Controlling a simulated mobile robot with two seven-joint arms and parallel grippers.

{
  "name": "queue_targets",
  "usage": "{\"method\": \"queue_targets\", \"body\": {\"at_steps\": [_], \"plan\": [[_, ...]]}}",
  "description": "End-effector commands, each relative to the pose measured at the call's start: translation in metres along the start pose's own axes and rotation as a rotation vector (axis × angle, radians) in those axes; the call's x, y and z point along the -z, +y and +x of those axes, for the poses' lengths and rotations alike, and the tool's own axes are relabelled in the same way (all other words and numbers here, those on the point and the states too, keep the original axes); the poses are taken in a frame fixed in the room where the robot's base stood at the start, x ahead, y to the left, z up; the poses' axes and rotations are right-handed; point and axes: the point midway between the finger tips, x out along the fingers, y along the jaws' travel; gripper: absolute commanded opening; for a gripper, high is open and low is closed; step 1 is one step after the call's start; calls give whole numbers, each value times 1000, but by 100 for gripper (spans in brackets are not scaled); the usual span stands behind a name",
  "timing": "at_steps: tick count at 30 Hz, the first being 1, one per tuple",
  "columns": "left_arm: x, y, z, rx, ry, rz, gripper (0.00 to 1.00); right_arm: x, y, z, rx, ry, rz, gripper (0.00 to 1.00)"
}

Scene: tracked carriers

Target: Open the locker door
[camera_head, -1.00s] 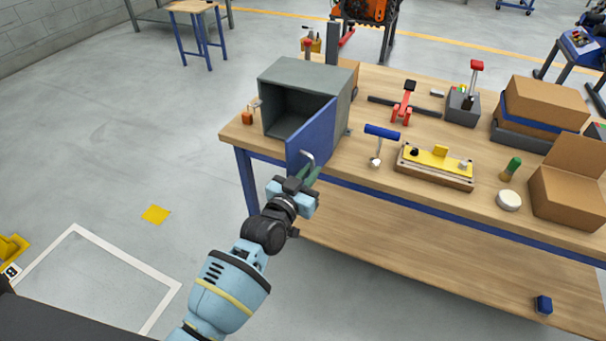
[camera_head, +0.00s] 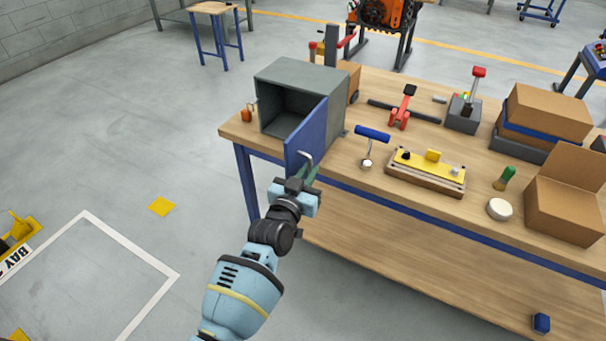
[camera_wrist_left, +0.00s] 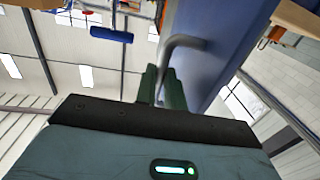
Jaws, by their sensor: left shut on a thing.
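The grey locker (camera_head: 301,88) stands on the near left part of the wooden workbench. Its blue door (camera_head: 307,135) is swung open toward me, and the dark inside shows. A bent metal handle (camera_head: 306,160) sits on the door's outer face; it also shows in the left wrist view (camera_wrist_left: 184,42). My left gripper (camera_head: 305,174) is at the door's free edge side, its green fingers shut on the handle. In the left wrist view the fingers (camera_wrist_left: 163,88) close around the handle's lower end. My right gripper is not in view.
On the workbench (camera_head: 330,160), an orange padlock (camera_head: 247,115) lies left of the locker. A blue-topped T-shaped tool (camera_head: 372,134) and a yellow fixture (camera_head: 425,170) stand to its right. Cardboard boxes (camera_head: 566,190) are at the far right.

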Motion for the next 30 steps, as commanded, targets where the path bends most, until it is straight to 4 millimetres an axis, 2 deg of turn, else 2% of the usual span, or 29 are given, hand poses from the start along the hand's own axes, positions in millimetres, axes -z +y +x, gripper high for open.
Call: {"method": "queue_targets", "body": {"at_steps": [20,21,25,30], "plan": [[3,3,4,1,6,2,0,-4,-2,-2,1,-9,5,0],[3,3,4,1,6,2,14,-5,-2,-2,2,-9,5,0],[2,3,4,0,4,2,31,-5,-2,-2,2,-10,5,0],[1,3,3,0,2,1,32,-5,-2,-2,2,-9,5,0]]}}
